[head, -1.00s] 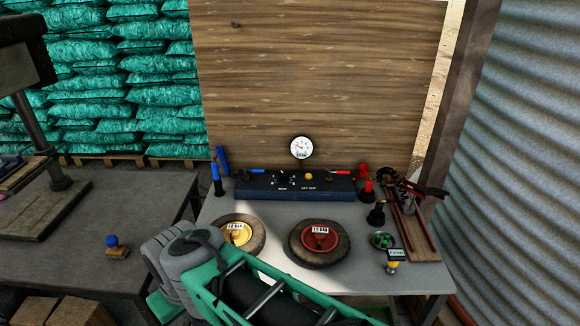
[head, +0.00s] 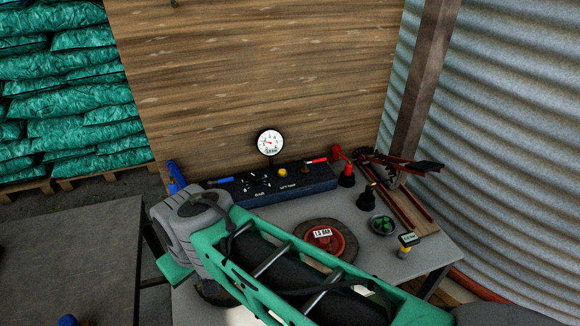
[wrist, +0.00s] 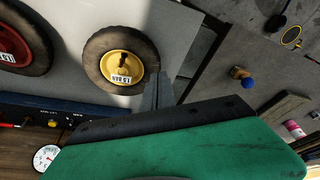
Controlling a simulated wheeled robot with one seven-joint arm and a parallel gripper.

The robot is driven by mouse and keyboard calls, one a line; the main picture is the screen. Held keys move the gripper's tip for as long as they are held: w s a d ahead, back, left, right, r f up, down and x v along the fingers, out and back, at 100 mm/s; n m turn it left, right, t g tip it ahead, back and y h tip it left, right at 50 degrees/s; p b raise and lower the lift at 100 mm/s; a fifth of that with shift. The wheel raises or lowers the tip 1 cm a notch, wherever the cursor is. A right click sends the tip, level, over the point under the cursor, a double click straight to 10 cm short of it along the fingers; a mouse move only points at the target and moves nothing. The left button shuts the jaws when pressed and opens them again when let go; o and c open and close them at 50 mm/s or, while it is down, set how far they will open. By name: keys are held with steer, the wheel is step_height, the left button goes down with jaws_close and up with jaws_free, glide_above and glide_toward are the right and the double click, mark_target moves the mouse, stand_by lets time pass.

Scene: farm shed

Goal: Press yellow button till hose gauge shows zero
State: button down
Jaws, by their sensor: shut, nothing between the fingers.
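The yellow button (head: 283,172) is on the sloping front of a dark blue control box (head: 318,184) at the back of the grey table. A round white dial gauge (head: 269,143) with a red needle stands above the box; its exact reading is too small to tell. In the wrist view the button (wrist: 52,121) and gauge (wrist: 45,158) show at the lower left. My gripper (wrist: 158,88) is shut and empty, above the table beside the yellow-hubbed wheel (wrist: 97,47), apart from the button. The fingertips are hidden behind my arm in the head view.
A red-hubbed wheel (head: 341,259) lies before the box, partly behind my arm. A wooden panel (head: 250,70) rises behind. Another table (head: 70,250) is left.

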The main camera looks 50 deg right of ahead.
steer(key=w+d+f+m+t+h+b, duration=0.1)
steer(key=w+d+f+t+b, duration=0.25)
steer(key=w+d, duration=0.5)
steer(key=w+d+f+m+t+h+b, duration=0.1)
steer(key=w+d+f+t+b, duration=0.25)
steer(key=d, duration=0.75)
steer(key=s+d+r+m+t+h+b, duration=0.1)
steer(key=d+r+m+h+b, duration=0.1)
steer(key=d, duration=0.8)
steer(key=s+d+r+m+t+h+b, duration=0.2)
steer(key=d+h, duration=0.1)
steer(key=d, duration=0.7)
steer(key=shift+d, duration=0.2)
